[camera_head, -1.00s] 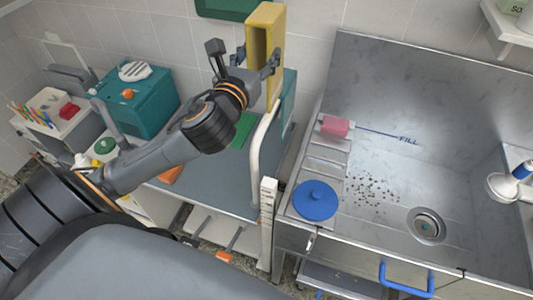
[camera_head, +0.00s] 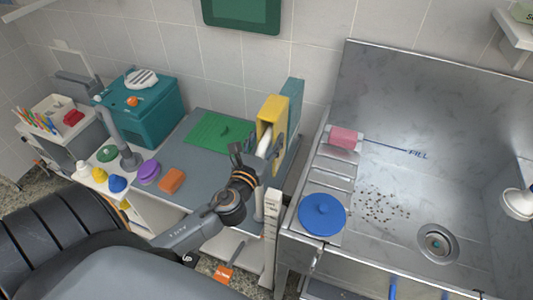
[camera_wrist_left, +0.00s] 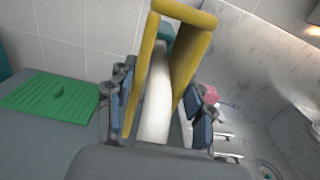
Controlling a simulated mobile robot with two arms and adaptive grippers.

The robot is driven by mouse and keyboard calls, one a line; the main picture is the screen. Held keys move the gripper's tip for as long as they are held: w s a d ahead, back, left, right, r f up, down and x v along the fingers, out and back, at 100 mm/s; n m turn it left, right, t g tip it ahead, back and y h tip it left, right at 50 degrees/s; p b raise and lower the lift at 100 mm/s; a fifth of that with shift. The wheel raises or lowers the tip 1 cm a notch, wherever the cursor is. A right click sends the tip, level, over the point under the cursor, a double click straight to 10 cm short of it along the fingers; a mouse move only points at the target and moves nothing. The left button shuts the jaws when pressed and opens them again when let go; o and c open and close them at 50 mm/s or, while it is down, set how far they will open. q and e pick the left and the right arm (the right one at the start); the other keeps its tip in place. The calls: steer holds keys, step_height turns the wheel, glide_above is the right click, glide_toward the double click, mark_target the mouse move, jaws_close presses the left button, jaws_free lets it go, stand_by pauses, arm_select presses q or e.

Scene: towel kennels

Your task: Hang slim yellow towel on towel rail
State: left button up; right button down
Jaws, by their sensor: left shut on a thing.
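The slim yellow towel (camera_head: 281,112), folded into an upside-down U, is held by my left gripper (camera_head: 259,154) at the rail beside the sink. The left wrist view shows a blue-padded finger on each side of the towel (camera_wrist_left: 192,58), with the gripper (camera_wrist_left: 160,108) shut on it. The white towel rail (camera_wrist_left: 155,105) runs between the towel's two sides. In the head view the rail (camera_head: 264,146) is mostly hidden by towel and gripper. I cannot tell whether the fold rests on the rail. My right gripper is not in view.
A teal towel (camera_head: 295,100) hangs just behind the yellow one. The steel sink (camera_head: 385,160) with a blue lid (camera_head: 322,212) lies to the right. A green mat (camera_head: 215,132), orange block (camera_head: 172,180) and teal box (camera_head: 150,110) are on the left.

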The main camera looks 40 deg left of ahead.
arm_select(q)
steer(key=shift+f+b, duration=0.55)
steer(key=shift+f, duration=1.9)
steer(key=shift+f, duration=0.15)
steer(key=o, duration=1.2)
steer(key=b+v, duration=0.5)
steer(key=v, duration=0.8)
steer(key=shift+s+d, duration=0.3)
steer(key=shift+s, duration=0.05)
